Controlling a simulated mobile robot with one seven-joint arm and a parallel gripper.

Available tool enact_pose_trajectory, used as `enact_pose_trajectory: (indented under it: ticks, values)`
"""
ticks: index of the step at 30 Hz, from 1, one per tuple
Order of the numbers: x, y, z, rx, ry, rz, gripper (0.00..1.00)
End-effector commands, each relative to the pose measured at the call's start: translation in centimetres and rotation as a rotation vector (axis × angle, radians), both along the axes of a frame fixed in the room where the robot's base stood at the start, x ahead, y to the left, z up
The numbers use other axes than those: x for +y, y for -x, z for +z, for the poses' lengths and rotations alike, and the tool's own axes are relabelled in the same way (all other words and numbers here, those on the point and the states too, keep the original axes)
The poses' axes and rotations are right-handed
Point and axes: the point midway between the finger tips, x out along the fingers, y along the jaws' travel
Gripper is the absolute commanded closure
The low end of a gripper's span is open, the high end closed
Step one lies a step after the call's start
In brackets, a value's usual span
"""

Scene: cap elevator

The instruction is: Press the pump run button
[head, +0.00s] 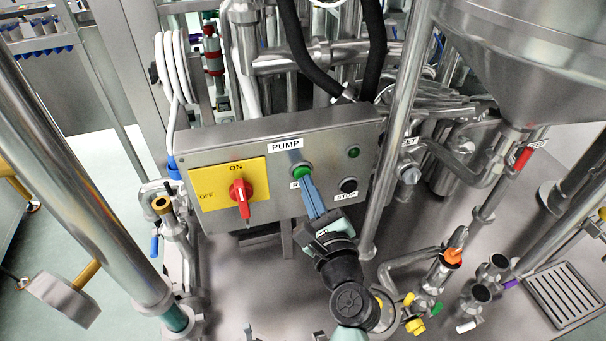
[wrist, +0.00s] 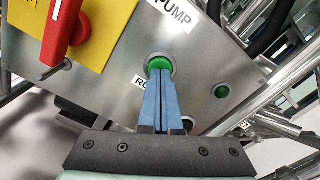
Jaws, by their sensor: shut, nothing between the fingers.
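The pump control box (head: 225,150) is a grey metal panel labelled PUMP. Its green run button (head: 302,171) sits below that label, and a label partly hidden by my fingers lies under it. My gripper (head: 308,184) is shut and empty, its blue fingers pointing up at the run button. In the wrist view the fingertips (wrist: 160,75) overlap the lower part of the green run button (wrist: 159,64). I cannot tell whether they touch it or how far it is pushed in.
A black STOP button (head: 348,185) and a small green lamp (head: 353,152) are right of the run button. A red rotary switch (head: 241,191) on a yellow ON/OFF plate (head: 206,192) is left. A vertical steel pipe (head: 397,120) stands close on the right.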

Motion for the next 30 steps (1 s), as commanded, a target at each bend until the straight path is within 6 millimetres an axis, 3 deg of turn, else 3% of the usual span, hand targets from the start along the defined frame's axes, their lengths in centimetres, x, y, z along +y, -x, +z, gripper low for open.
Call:
enact_pose_trajectory:
  ticks: [30]
  values:
    - [0.4, -1.1, 0.0, 0.0, 0.0, 0.0, 1.0]
